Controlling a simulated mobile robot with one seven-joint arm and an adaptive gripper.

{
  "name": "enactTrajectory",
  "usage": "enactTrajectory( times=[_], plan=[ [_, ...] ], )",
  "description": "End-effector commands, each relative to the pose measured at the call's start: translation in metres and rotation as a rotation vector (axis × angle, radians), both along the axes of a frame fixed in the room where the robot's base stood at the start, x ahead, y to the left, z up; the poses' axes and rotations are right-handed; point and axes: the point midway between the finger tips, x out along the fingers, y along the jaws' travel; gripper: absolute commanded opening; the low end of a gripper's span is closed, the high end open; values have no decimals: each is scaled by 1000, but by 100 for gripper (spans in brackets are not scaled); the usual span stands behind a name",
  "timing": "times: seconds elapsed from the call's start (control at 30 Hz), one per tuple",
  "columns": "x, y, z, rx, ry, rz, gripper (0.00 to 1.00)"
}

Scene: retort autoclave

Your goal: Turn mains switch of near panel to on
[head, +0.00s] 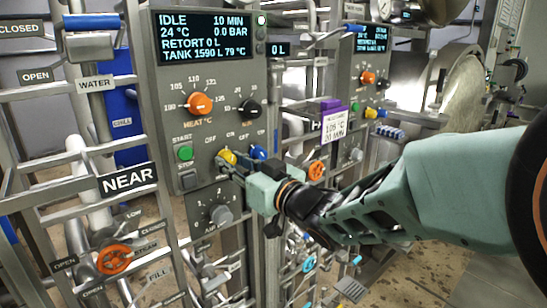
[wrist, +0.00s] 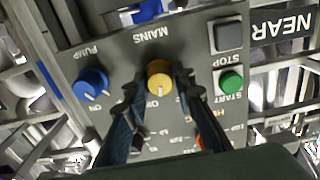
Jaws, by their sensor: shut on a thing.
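The near panel (head: 172,120) stands left of centre in the head view, beside a NEAR sign. Its mains switch is a yellow rotary knob (head: 227,157), low on the panel between the green start button and the blue pump knob. In the wrist view the panel is upside down, and the yellow knob (wrist: 158,76) shows by the MAINS label. Its white pointer mark faces down in that picture. My gripper (wrist: 156,84) is shut on the knob, one finger on each side.
Close by are the blue pump knob (wrist: 90,82), green start button (wrist: 231,81) and grey stop button (wrist: 227,37). A grey dial (head: 220,215) sits below the mains knob. Pipes and handwheels crowd around. A second panel (head: 368,75) stands behind to the right.

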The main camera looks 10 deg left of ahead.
Motion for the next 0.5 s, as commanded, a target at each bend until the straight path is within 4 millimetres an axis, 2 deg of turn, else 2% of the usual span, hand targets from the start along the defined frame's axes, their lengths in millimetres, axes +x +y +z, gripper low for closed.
enactTrajectory(
  times=[0.5],
  plan=[
    [0,0,2,174,199,0,0]
  ],
)
